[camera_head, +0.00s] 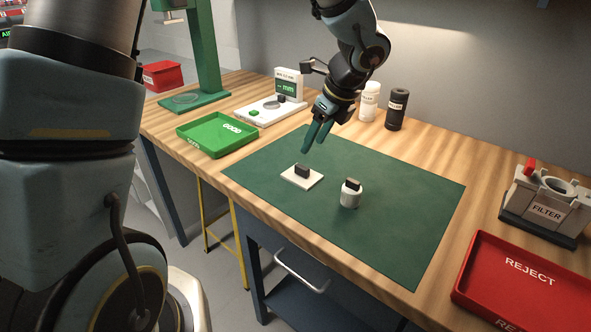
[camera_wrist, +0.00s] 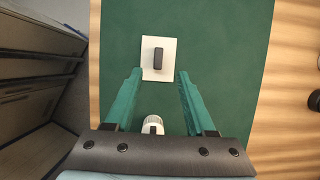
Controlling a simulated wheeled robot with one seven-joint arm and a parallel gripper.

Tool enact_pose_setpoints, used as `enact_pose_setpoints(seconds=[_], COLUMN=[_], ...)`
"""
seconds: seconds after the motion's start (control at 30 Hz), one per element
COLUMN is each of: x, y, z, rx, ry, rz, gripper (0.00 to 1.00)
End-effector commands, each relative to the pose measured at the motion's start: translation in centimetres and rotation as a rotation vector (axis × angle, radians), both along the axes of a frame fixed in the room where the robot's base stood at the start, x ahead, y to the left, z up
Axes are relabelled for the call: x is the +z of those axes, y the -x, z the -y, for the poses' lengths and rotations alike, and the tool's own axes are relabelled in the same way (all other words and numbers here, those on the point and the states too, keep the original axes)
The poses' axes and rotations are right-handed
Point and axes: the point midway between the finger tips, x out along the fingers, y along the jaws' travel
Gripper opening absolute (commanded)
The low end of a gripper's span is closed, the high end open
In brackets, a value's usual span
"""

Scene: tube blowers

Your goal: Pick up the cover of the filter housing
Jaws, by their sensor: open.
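A flat white square plate with a black block handle (camera_head: 302,172), which looks like the cover, lies on the green mat (camera_head: 400,215). The plate also shows in the wrist view (camera_wrist: 147,68), just beyond my fingertips. My gripper (camera_head: 313,142) is open and empty, above the mat and apart from the plate. In the wrist view its two green fingers (camera_wrist: 159,76) point toward the plate's near edge, with a wide gap between them. The filter housing (camera_head: 546,209), a grey box labelled FILTER, stands at the right on a dark base, with a round opening on top.
A white cylinder with a black handle (camera_head: 349,196) stands upright on the mat beside the plate. A green GOOD tray (camera_head: 215,147) is at left, a red REJECT tray (camera_head: 480,290) at right. A gauge (camera_head: 288,88) and two bottles (camera_head: 396,110) stand behind. Much of the mat is clear.

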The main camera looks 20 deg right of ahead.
Motion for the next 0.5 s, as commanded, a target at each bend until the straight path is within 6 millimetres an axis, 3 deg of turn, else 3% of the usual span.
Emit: enact_pose_setpoints(seconds=[0.1,0.5], x=[-1.8,-5.5], y=[-0.6,-1.6], z=[-0.5,-1.3], rx=[0.003,0.005], ry=[-0.003,-0.003], rz=[-0.004,-0.005], gripper=[0.55,0.55])
